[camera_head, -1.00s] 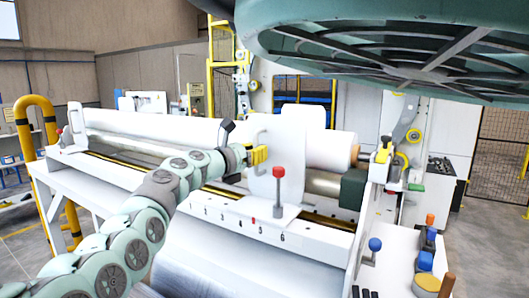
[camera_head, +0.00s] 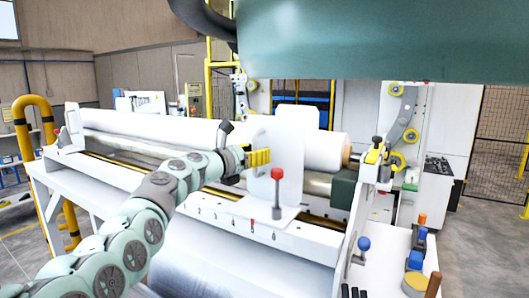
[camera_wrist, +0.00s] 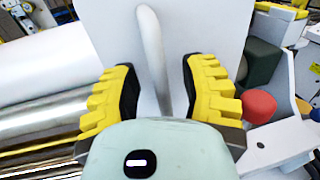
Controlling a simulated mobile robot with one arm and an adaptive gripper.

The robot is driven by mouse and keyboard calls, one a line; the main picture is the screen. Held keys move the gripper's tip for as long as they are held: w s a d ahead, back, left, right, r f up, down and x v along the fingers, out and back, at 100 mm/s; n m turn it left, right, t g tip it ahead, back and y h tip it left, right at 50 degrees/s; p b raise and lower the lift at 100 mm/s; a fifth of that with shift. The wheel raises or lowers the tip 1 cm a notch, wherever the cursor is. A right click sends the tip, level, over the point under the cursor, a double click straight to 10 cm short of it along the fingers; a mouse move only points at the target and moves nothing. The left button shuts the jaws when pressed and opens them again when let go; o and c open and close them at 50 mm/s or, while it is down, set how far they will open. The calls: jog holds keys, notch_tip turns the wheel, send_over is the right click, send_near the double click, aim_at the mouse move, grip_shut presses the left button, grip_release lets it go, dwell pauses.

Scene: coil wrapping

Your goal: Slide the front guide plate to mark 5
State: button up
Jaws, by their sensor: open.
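The front guide plate (camera_head: 294,135) is an upright white plate with a foot and a red-knobbed post (camera_head: 277,174). It stands across the white roll. A red pointer (camera_head: 252,223) at its foot lies on the number scale (camera_head: 217,211) between 4 and 6; a 5 cannot be read there. My gripper (camera_head: 260,158) is at the plate's left part. In the wrist view my gripper (camera_wrist: 160,92) is open, with yellow ridged fingers either side of the plate's curved white handle (camera_wrist: 153,55). Gaps show on both sides of the handle; the white plate (camera_wrist: 200,28) is behind it.
The white roll (camera_head: 150,126) runs along the machine behind my arm. A dark green block (camera_head: 343,188) is right of the plate. A side panel with a blue-knobbed lever (camera_head: 363,244) stands at the front right. Open floor shows at far right.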

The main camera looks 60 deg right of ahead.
jog(key=shift+a, duration=0.1)
jog(key=w+a, duration=0.1)
jog(key=a, duration=1)
jog(key=shift+a, duration=0.3)
dwell(0.4)
jog(key=shift+w, duration=0.1)
dwell(0.4)
